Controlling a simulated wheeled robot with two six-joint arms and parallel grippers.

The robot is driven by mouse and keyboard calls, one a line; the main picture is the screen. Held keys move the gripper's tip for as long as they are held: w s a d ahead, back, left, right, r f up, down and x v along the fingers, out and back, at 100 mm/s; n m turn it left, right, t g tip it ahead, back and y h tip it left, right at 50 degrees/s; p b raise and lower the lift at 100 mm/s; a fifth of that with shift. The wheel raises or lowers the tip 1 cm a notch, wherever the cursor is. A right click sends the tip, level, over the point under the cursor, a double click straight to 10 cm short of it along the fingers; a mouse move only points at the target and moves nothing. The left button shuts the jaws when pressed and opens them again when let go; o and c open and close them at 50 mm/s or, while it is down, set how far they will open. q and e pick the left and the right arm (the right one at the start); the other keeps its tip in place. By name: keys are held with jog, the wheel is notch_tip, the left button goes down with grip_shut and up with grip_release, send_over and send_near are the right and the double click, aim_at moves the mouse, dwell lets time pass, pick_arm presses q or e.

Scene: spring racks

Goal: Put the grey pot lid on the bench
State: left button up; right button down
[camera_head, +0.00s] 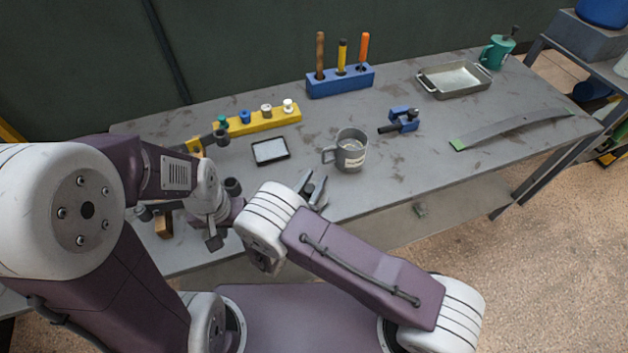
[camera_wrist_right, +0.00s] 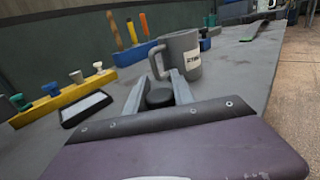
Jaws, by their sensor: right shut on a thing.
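My right gripper (camera_head: 312,188) is above the front edge of the bench (camera_head: 365,200), near the grey mug. In the right wrist view its fingers (camera_wrist_right: 158,92) are shut on a dark round knob (camera_wrist_right: 158,98), which looks like the knob of the grey pot lid. The rest of the lid is hidden behind the gripper body, and I see no lid lying elsewhere. My left gripper (camera_head: 214,238) is low at the front left of the bench. Its fingers are too small and covered to tell whether they are open.
A grey mug (camera_head: 351,151) and a dark-framed tray (camera_head: 270,151) stand near my right gripper. A yellow rack (camera_head: 262,122), a blue tool block (camera_head: 341,83), a blue clamp (camera_head: 402,121) and a metal pan (camera_head: 455,80) stand further back. Bare bench lies right of the mug.

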pick_arm(q)
jog(key=shift+f+b, duration=0.4)
jog(key=shift+f, duration=0.15)
pick_arm(e)
jog(key=shift+f, duration=0.65)
jog(key=c, duration=1.1)
grip_release()
jog(key=shift+r, duration=0.1)
pick_arm(q)
jog(key=shift+r, duration=0.1)
